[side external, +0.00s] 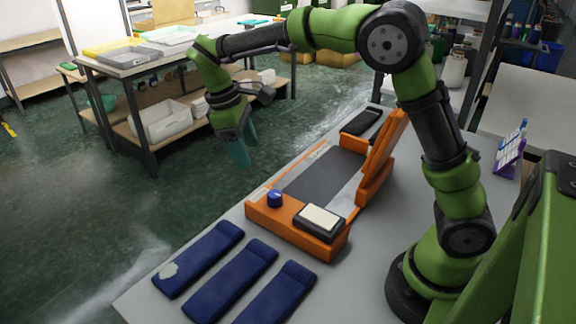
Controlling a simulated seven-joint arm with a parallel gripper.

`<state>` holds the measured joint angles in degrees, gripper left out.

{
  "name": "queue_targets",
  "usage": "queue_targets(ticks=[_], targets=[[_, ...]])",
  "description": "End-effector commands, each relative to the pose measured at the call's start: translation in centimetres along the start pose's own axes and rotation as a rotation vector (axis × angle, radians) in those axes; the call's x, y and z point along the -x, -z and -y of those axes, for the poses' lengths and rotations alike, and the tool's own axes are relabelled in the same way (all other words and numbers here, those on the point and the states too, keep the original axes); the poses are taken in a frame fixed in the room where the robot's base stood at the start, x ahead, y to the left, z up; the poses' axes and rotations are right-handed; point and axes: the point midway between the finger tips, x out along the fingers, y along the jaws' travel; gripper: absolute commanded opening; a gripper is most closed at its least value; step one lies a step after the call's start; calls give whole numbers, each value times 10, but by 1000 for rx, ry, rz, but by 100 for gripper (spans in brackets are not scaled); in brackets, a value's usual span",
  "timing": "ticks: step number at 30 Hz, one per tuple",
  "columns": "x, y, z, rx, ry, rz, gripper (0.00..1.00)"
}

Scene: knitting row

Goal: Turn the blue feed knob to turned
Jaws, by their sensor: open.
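The blue feed knob (274,198) stands on the front left part of an orange machine (265,218) on the grey table. My gripper (243,152), with teal fingers, hangs in the air above and to the left of the knob, pointing down. It is open, with nothing visible between its fingers, and it is well apart from the knob. The gap between the fingers is hard to see from this side. The knob's turned angle is too small to read.
A white-topped pad (319,218) sits right of the knob, and a raised orange lid (383,155) stands behind. Several dark blue folded knits (232,280) lie at the table's front. The table (205,218) is bare left of the machine.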

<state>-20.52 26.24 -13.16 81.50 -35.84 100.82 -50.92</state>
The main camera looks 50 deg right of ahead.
Motion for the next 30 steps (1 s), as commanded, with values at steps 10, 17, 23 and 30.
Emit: queue_targets(ticks=[10,17,23,30], targets=[[27,7,-4,266,7,138,64],[8,3,-3,292,15,142,64],[-33,-3,-3,291,17,140,64],[-86,-10,-3,289,16,141,64]])
